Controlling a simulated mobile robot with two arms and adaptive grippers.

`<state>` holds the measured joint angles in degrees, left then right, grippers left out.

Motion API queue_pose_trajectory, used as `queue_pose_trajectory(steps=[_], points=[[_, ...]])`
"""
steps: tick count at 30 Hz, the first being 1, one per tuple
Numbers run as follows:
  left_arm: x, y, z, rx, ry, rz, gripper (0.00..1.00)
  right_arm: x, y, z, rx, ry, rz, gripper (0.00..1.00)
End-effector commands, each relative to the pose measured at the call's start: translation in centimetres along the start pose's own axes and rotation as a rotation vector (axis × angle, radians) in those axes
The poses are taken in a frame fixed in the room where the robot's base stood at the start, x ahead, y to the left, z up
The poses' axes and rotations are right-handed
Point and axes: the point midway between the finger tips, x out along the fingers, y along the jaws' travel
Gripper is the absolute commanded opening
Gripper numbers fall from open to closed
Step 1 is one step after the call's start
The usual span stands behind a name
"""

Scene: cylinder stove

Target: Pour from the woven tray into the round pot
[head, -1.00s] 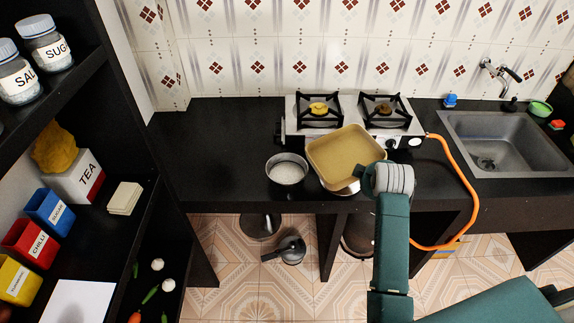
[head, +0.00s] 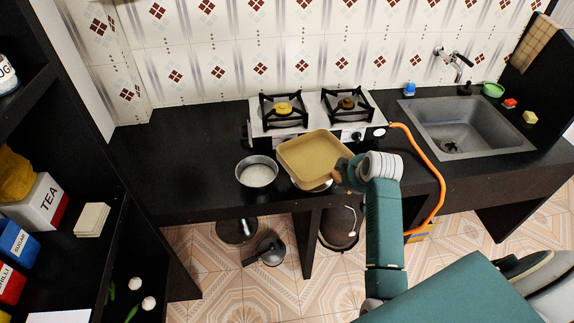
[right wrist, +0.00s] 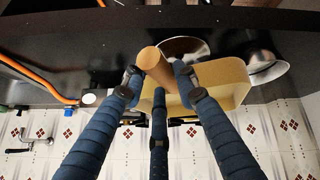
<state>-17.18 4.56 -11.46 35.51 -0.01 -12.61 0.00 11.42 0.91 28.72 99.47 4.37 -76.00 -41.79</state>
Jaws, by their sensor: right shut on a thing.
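The woven tray (head: 316,156) is a tan, square, shallow pan held over the counter's front, just right of the round pot (head: 257,172). It looks nearly level, and no loose contents can be made out in it. The pot is silver metal with whitish contents and also shows in the right wrist view (right wrist: 268,72). My right gripper (head: 341,174) is shut on the tray's round brown handle (right wrist: 163,66), which shows between its fingers in the right wrist view. A second metal vessel (right wrist: 182,47) lies mostly hidden under the tray. My left gripper is not in view.
A two-burner stove (head: 312,118) stands behind the tray. An orange hose (head: 440,190) hangs right of my arm, and a sink (head: 465,127) is further right. A dark shelf (head: 122,190) borders the left. The counter left of the pot is clear.

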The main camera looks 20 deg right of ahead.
Motion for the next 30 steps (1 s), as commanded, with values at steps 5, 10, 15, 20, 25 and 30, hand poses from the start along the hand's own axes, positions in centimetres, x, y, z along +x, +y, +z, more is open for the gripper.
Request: queue_pose_trajectory(steps=[5, 10, 15, 20, 25, 30], points=[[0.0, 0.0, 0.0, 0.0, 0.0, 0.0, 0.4, -0.1, 0.0, -0.1, 0.0, 0.002, 0.001, 0.0], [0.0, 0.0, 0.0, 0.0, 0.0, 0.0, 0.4, -0.1, 0.0, -0.1, 0.0, 0.002, 0.002, 0.0], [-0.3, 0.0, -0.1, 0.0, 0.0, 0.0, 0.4, -0.3, 0.1, -0.2, 0.0, 0.002, 0.002, 0.0], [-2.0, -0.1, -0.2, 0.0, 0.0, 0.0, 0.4, -1.5, 0.5, -1.0, 0.0, 0.002, 0.002, 0.0], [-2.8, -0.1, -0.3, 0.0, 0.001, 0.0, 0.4, -2.6, 0.9, -1.7, -0.002, 0.004, 0.004, 0.0], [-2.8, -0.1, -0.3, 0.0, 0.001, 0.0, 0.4, -3.3, 1.1, -2.2, 0.0, 0.002, 0.002, 0.0]])
